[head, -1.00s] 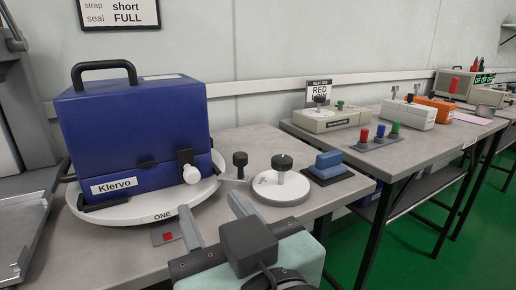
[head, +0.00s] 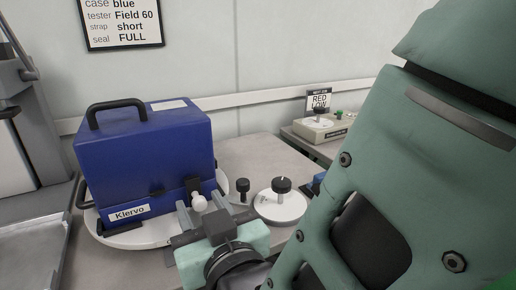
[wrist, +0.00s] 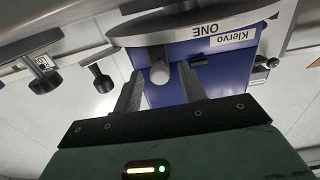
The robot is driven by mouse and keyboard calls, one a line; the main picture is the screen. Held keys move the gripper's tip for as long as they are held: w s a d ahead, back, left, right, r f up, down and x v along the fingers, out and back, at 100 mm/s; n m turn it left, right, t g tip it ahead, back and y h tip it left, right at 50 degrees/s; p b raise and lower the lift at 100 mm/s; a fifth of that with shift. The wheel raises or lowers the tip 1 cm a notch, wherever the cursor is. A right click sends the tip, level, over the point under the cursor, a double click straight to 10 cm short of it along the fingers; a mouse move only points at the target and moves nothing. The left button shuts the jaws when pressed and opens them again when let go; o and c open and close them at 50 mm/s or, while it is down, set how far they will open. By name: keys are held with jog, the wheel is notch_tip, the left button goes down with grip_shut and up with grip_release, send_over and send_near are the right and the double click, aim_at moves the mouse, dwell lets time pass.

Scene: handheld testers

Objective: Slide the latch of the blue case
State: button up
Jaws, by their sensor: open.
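The blue case (head: 145,150) stands upright on a white round turntable marked ONE (wrist: 195,27), its black handle on top and a Klervo label on its front. Its latch, a white knob (head: 199,203) on a black plate (head: 193,185), is at the front right edge. My gripper (head: 201,209) is open in front of the latch. In the wrist view, which is upside down, the knob (wrist: 160,74) shows between the two fingertips; I cannot tell whether either finger touches it.
A white dial with a black knob (head: 282,187) and a smaller black knob (head: 242,186) stand right of the case. A beige tester (head: 320,128) is on the farther table. My arm covers the right side of the head view. A wall sign (head: 122,22) reads case blue.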

jog(key=shift+x, duration=0.85)
grip_shut()
jog(key=shift+s+a, duration=0.55)
jog(key=shift+a, duration=0.3)
jog(key=shift+s+a, duration=0.55)
jog(key=shift+a, duration=0.3)
jog(key=shift+s+a, duration=0.5)
jog(key=shift+a, duration=0.35)
grip_release()
jog(key=shift+r, duration=0.1)
notch_tip(320, 180, up, 10)
jog(key=p, duration=0.3)
